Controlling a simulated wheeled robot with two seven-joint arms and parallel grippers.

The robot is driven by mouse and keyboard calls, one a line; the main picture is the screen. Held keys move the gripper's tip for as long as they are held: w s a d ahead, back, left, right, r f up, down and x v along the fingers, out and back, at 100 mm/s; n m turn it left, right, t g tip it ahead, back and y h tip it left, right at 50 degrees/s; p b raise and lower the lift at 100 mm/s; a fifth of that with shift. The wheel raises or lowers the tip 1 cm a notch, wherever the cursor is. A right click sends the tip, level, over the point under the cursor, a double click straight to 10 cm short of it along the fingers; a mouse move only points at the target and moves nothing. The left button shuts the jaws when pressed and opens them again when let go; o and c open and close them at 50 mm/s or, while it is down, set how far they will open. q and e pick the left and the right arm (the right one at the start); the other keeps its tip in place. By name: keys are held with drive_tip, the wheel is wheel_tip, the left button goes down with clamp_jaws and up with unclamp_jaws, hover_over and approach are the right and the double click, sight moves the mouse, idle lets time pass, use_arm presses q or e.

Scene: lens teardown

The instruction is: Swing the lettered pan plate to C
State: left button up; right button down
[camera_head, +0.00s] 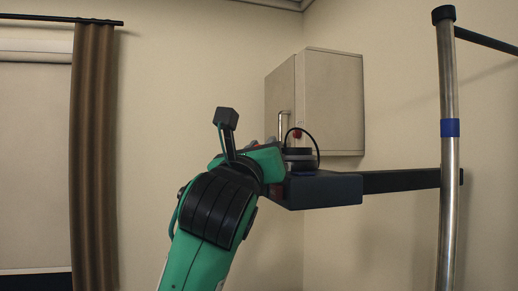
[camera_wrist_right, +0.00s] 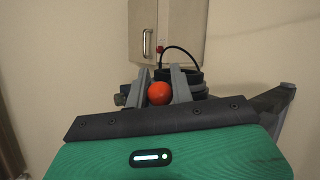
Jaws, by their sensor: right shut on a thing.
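My right gripper (camera_head: 284,152) reaches in from the lower left in the head view, beside a dark round unit (camera_head: 299,153) on a dark bracket. In the right wrist view, the two grey fingers of my right gripper (camera_wrist_right: 160,86) are shut on an orange-red ball knob (camera_wrist_right: 159,94). The round unit (camera_wrist_right: 190,78) shows just behind the fingers. It is probably the pan plate, but I cannot read any letters on it, and the gripper hides part of it. My left gripper is in neither view.
The dark bracket arm (camera_head: 400,181) runs right to an upright metal pole (camera_head: 448,120) with a blue band. A black cable (camera_head: 314,138) loops above the round unit. A wall cabinet (camera_head: 333,100) hangs behind. A brown curtain (camera_head: 92,140) is at the left.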

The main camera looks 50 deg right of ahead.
drive_tip(key=c, duration=1.5)
unclamp_jaws()
drive_tip(key=o, duration=0.3)
use_arm(q)
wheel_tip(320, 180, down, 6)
drive_tip(key=b, duration=0.6)
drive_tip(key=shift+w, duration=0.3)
use_arm(e)
drive_tip(key=v, duration=1.3)
drive_tip(key=shift+s+a, duration=0.3)
drive_tip(key=shift+w+f, duration=0.1)
drive_tip(key=shift+f, duration=0.05)
